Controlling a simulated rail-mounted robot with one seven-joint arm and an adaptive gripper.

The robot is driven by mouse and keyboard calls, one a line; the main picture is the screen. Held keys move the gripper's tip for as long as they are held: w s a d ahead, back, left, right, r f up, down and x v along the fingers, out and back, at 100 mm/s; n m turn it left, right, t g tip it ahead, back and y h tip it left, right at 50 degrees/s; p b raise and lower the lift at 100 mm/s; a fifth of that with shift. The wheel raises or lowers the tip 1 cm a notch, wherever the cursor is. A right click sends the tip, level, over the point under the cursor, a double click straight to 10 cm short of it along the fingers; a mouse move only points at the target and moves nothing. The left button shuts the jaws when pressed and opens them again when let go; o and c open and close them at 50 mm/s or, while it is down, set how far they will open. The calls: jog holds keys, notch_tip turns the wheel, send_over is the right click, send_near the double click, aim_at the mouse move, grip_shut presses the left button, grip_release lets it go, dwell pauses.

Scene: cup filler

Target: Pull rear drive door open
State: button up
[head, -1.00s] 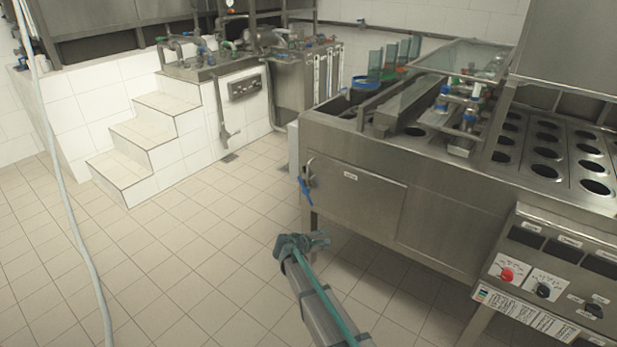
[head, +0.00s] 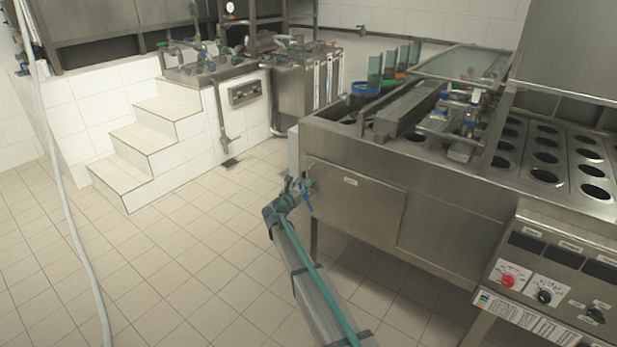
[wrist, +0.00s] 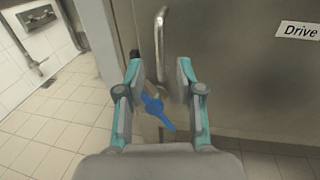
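The rear drive door (head: 352,204) is a flat steel panel on the side of the filler machine, with a small white label; it looks closed. In the wrist view the door (wrist: 250,75) fills the right side, with a label reading "Drive" (wrist: 298,30). Its curved metal handle (wrist: 161,45) stands upright near the door's left edge. A blue lever (wrist: 155,108) sits below it. My gripper (wrist: 159,72) is open, its two teal-edged fingers on either side of the handle's lower part, with no visible contact. In the head view my gripper (head: 297,186) is at the door's left edge.
The filler's steel top (head: 420,150) has rows of cup holes at the right, and a control panel (head: 545,275) juts out at the front right. White tiled steps (head: 145,150) stand at the back left. A hose (head: 70,215) hangs at the left. The tiled floor between is clear.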

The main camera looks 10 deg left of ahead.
aim_at(308, 177)
jog(key=x, duration=0.6)
jog(key=shift+w, duration=0.1)
grip_shut()
